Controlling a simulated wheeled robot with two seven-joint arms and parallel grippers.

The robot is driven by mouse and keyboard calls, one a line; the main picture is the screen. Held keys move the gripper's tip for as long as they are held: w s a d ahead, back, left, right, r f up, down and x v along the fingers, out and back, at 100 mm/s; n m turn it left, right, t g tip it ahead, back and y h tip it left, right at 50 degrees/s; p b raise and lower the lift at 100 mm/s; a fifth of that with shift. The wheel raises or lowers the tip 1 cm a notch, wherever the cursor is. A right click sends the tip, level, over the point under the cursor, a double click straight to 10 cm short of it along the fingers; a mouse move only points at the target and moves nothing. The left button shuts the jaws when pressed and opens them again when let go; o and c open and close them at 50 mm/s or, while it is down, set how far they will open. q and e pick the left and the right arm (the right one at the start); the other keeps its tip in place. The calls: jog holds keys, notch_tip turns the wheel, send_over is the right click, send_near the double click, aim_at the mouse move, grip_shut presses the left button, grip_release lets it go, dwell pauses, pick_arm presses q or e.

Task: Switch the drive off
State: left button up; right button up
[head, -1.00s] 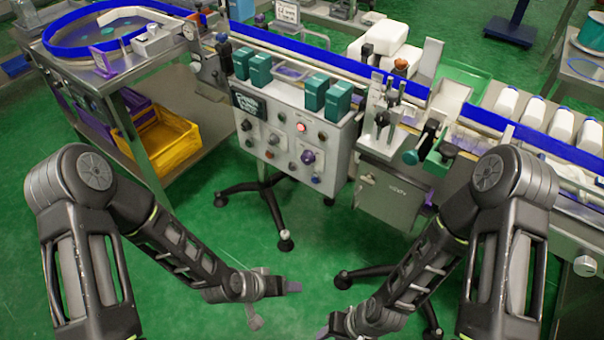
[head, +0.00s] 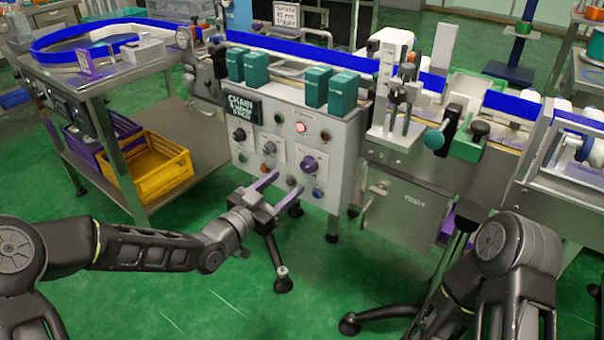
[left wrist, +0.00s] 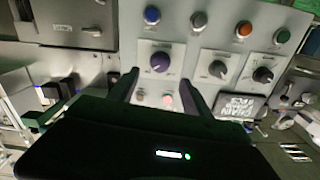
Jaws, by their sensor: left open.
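The control panel (head: 345,150) stands on the front of the conveyor. It carries a large purple knob (head: 309,164), two black knobs (head: 239,134) (head: 270,147), a lit red lamp (head: 301,128) and a blue button (head: 317,193). My left gripper (head: 286,184) is open and empty, in front of the panel's lower part, its fingers pointing at the panel. In the left wrist view the purple knob (left wrist: 160,62) shows beyond and between the open fingers, apparently apart from them. Labels by the controls are unreadable. My right arm is at the lower right; its gripper is out of view.
Several green boxes (head: 316,86) stand on top of the panel. A black sign (head: 245,108) is on its upper left. A yellow crate (head: 159,166) sits on the lower shelf at left. Black stand legs (head: 283,279) are below. Free green floor lies in front.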

aim_at(306, 167)
pick_arm(q)
jog(key=shift+w+d, duration=0.1)
jog(key=b+x, duration=0.1)
jog(key=x, duration=0.6)
jog(key=shift+w+d, duration=0.2)
grip_shut()
dwell(0.4)
